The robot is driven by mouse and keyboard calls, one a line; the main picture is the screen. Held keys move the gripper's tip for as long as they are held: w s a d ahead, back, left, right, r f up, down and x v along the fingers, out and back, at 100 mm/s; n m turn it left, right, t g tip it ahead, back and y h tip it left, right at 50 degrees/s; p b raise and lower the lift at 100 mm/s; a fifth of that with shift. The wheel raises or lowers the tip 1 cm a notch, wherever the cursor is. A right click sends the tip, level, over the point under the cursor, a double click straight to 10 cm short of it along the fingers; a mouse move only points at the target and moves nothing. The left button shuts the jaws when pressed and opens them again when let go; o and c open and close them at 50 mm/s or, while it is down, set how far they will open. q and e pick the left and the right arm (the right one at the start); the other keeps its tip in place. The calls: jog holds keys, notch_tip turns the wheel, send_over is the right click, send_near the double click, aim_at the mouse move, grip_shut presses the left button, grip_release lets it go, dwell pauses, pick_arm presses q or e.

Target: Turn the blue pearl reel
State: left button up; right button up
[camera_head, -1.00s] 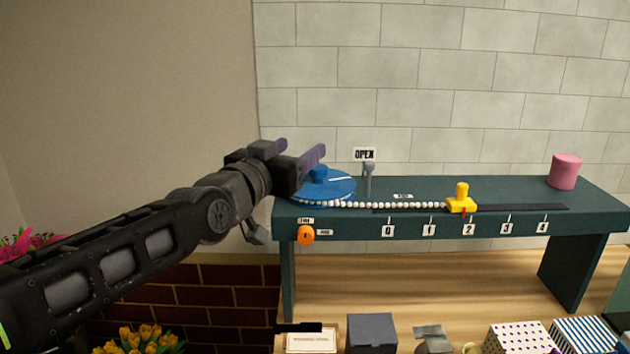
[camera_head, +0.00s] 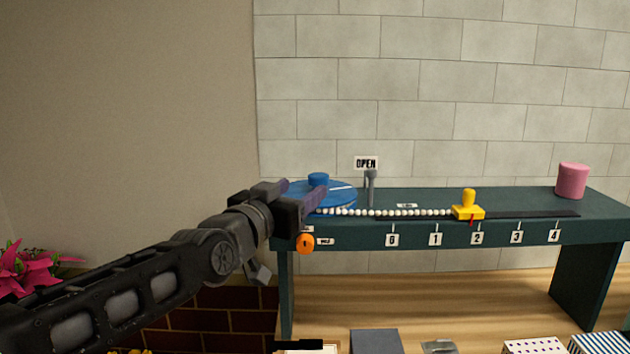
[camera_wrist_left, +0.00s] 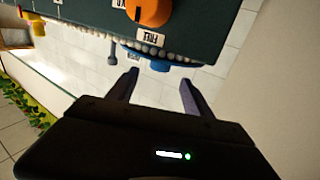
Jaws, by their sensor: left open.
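The blue pearl reel (camera_head: 340,192) is a flat blue disc with a knob (camera_head: 318,179) on top, at the left end of the green bench. A string of white pearls (camera_head: 390,212) runs from it to the right, to a yellow slider (camera_head: 468,207) near mark 2. My left gripper (camera_head: 302,194) is open and empty, in front of the reel and covering its left part. In the left wrist view the open fingers (camera_wrist_left: 160,88) point toward the blue knob (camera_wrist_left: 158,66), apart from it. My right gripper is not in view.
An orange dial (camera_head: 305,243) sits on the bench front below the gripper. A grey post with an OPEN sign (camera_head: 367,162) stands right of the reel. A pink cylinder (camera_head: 572,180) stands at the bench's right end. Boxes (camera_head: 376,341) sit below in front.

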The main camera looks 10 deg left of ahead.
aim_at(314, 181)
pick_arm(q)
jog(key=p+x, duration=0.2)
jog(key=x, duration=0.5)
jog(key=shift+w, duration=0.1)
grip_shut()
dwell(0.5)
dwell(0.3)
